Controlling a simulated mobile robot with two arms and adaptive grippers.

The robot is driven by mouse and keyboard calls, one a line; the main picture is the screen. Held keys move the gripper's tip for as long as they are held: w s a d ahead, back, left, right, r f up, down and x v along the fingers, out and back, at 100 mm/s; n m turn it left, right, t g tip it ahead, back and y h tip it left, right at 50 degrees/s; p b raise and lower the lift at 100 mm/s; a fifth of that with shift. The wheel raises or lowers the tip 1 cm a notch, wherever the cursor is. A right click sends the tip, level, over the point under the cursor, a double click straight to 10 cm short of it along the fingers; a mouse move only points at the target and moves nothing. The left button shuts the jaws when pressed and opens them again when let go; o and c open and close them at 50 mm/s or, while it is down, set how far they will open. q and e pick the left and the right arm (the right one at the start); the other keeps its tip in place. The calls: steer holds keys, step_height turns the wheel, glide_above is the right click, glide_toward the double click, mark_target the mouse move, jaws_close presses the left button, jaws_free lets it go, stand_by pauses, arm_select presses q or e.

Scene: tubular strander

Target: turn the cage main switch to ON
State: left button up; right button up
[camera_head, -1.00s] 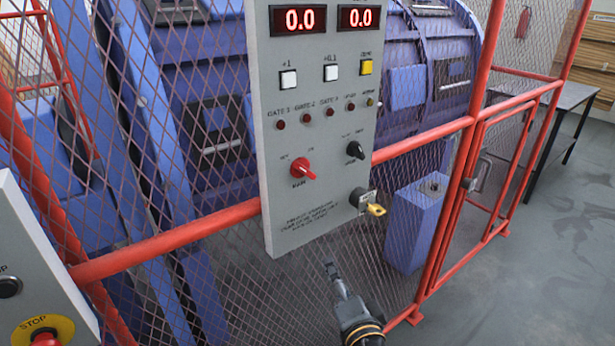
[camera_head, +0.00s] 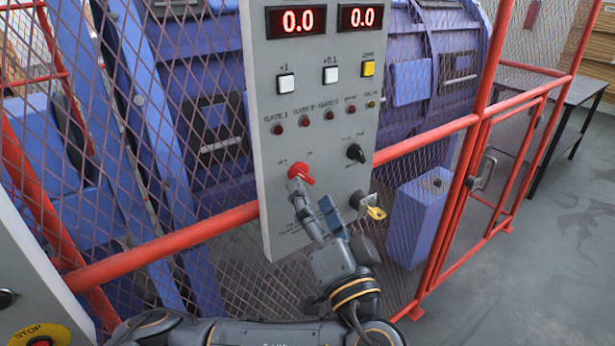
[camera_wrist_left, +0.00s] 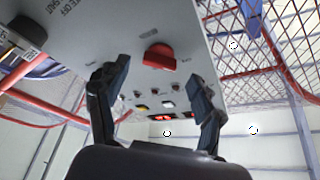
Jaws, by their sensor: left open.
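The main switch is a red rotary knob (camera_head: 302,173) on the grey control panel (camera_head: 285,225), with small labels around it. It also shows in the wrist view as a red knob (camera_wrist_left: 158,57). Its setting cannot be told. My left gripper (camera_head: 312,197) is open in front of the panel, just below the knob, with one fingertip overlapping the knob's lower edge. In the wrist view my left gripper (camera_wrist_left: 152,90) has its fingers spread to either side of the knob's line, with nothing between the tips. Contact is not evident. My right gripper is out of view.
White and yellow buttons and two displays reading 0.0 are above. A red-framed mesh fence (camera_head: 170,244) stands behind. A red stop button on yellow (camera_head: 38,337) is at lower left.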

mark_target(302, 175)
arm_select(q)
steer(key=shift+p+x, duration=0.3)
steer(key=shift+x, duration=1.4)
steer(key=c, duration=1.2)
steer(key=shift+o, duration=0.2)
steer(key=shift+f, duration=0.15)
